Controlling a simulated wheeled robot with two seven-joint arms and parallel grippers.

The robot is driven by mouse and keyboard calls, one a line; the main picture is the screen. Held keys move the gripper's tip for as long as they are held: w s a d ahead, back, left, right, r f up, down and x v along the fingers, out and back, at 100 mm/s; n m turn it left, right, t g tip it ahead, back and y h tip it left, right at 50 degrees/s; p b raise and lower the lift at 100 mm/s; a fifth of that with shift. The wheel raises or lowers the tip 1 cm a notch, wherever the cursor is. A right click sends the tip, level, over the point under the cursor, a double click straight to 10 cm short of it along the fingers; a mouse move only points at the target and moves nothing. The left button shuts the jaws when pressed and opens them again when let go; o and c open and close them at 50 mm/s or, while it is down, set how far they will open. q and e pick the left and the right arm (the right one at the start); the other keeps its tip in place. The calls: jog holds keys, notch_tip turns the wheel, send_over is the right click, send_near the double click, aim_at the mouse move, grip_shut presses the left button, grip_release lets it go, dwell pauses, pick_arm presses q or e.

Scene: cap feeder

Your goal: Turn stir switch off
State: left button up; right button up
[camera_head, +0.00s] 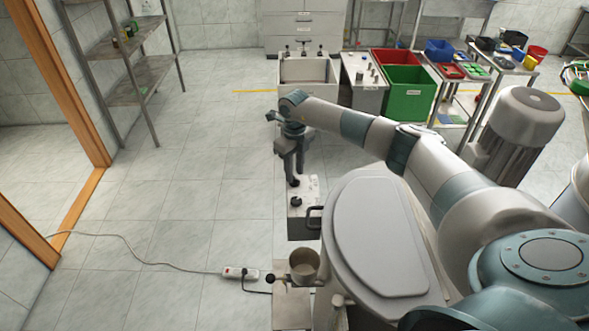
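A light grey control box (302,224) stands beside the feeder's large lidded bowl (382,235). Its top carries a black knob (296,202) near the front, and another dark knob (294,182) shows farther back, just under my gripper. I cannot read which one is the stir switch. My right gripper (292,172) points down over the back part of the box, close to the rear knob. I cannot tell whether its fingers touch that knob or how far apart they are. My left gripper is not in view.
A power strip (240,273) with a cable lies on the floor at the front left, near a small round cup (304,265). Red (394,61) and green (407,95) bins and a white sink-like unit (306,73) stand behind. The left floor is mostly clear.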

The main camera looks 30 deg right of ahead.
jog(key=shift+f, duration=0.75)
grip_shut()
